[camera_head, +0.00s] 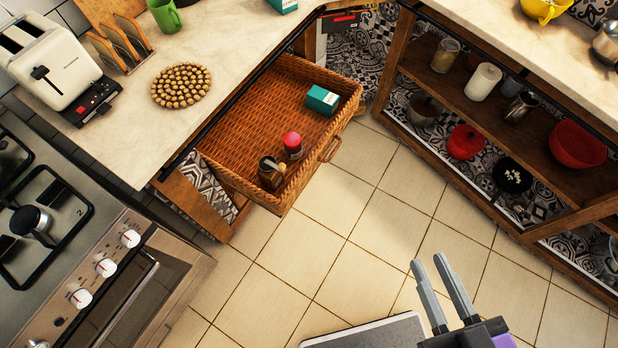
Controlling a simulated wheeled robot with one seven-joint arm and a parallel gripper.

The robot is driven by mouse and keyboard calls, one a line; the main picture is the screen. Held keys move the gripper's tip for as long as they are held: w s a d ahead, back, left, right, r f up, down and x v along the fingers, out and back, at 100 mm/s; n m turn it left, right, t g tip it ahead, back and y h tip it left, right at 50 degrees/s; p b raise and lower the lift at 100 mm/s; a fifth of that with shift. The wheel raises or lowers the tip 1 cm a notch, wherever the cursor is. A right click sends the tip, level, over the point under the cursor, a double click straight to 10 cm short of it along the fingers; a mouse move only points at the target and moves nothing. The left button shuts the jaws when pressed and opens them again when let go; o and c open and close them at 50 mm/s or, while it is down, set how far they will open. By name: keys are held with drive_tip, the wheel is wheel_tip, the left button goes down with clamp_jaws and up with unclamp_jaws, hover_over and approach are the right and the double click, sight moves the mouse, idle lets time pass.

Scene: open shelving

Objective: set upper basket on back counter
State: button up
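A wicker basket (235,140) is pulled out from under the left counter, with its handle (331,149) facing the room. It holds a teal box (322,100), a red-capped jar (292,146) and a dark jar (270,172). My gripper (428,264) is at the lower right, above the floor and well apart from the basket. Its two grey fingers are spaced a little apart with nothing between them. The left counter (215,25) and the right counter (480,20) both show; I cannot tell which is the back counter.
A toaster (55,62), a wooden rack (120,43), a round beaded mat (181,86) and a green mug (165,15) stand on the left counter. A stove (60,230) is at the left. Open shelves (510,125) with pots and bowls line the right. The tiled floor (350,230) between is clear.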

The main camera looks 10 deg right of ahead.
drive_tip(key=shift+m+t+h, duration=0.4)
drive_tip(key=shift+m+h, duration=0.2)
drive_tip(key=shift+m, duration=0.1)
drive_tip(key=w+f+b, duration=0.1)
drive_tip(key=f, duration=0.2)
drive_tip(key=w+d+f+b, duration=0.1)
drive_tip(key=w+f+b, duration=0.1)
drive_tip(key=w+d+f+b, duration=0.1)
drive_tip(key=f, duration=0.2)
drive_tip(key=shift+w+d+f+b, duration=0.25)
drive_tip(key=shift+w+f+b, duration=0.05)
drive_tip(key=shift+f+b, duration=0.1)
clamp_jaws()
drive_tip(key=w+d+f+m+g+y+b, duration=0.1)
drive_tip(key=w+f+m+b, duration=0.35)
drive_tip(key=f, duration=0.65)
drive_tip(key=w+d+f+m+g+y+b, duration=0.1)
drive_tip(key=w+f+b, duration=0.55)
drive_tip(key=f, duration=0.55)
drive_tip(key=w+d+f+m+g+y+b, duration=0.15)
drive_tip(key=w+f+b, duration=0.4)
drive_tip(key=f, duration=0.55)
drive_tip(key=y+b, duration=0.2)
drive_tip(key=y, duration=0.9)
approach(292, 189)
drive_tip(key=b+x, duration=0.1)
drive_tip(key=x, duration=0.5)
drive_tip(key=shift+w+a+f, duration=0.2)
drive_tip(key=shift+w, duration=0.15)
